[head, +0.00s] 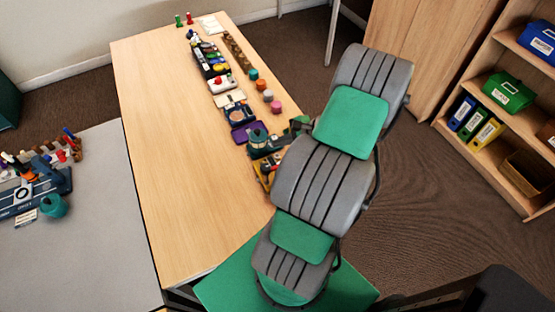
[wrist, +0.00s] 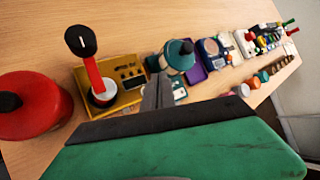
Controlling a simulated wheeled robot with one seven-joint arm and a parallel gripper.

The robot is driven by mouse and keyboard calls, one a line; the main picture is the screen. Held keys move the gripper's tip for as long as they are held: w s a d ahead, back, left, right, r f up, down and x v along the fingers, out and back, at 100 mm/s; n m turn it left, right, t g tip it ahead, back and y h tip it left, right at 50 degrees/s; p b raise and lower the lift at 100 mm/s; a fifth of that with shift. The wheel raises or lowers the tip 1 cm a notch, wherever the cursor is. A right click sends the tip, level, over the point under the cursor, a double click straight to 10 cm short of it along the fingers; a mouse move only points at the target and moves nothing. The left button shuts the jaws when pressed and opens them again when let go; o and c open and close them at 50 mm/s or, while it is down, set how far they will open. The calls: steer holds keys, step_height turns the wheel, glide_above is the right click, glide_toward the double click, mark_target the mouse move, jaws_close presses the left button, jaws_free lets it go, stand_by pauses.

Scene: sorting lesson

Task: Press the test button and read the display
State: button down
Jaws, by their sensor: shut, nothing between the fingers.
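In the wrist view, a yellow box (wrist: 112,92) carries a red upright lever (wrist: 92,72) with a black knob and small dark panels (wrist: 132,76) that may be a display. No reading is legible. Part of this yellow box shows in the head view (head: 262,176), beside my arm. My gripper (wrist: 158,90) is shut and empty, its dark fingers just right of the yellow box in the picture; any contact is unclear. A white device with a red button (head: 217,80) stands farther along the table; I cannot tell which button is the test button.
A red round object (wrist: 35,105) with a black knob stands left of the yellow box. A teal round object (wrist: 178,56) and a purple tray (wrist: 194,74) are close on the right. Several devices line the table (head: 165,150); its left half is clear.

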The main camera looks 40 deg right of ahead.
mark_target(280, 157)
steer(key=shift+f+b, duration=0.9)
steer(key=shift+f, duration=1.1)
stand_by(0.3)
steer(key=shift+f, duration=0.35)
steer(key=shift+f+b, duration=0.45)
steer(key=shift+f, duration=0.05)
stand_by(0.4)
steer(key=shift+r, duration=0.1)
steer(key=shift+r+p, duration=0.8)
steer(key=shift+r, duration=0.05)
step_height(280, 157, up, 5)
steer(key=p, duration=0.4)
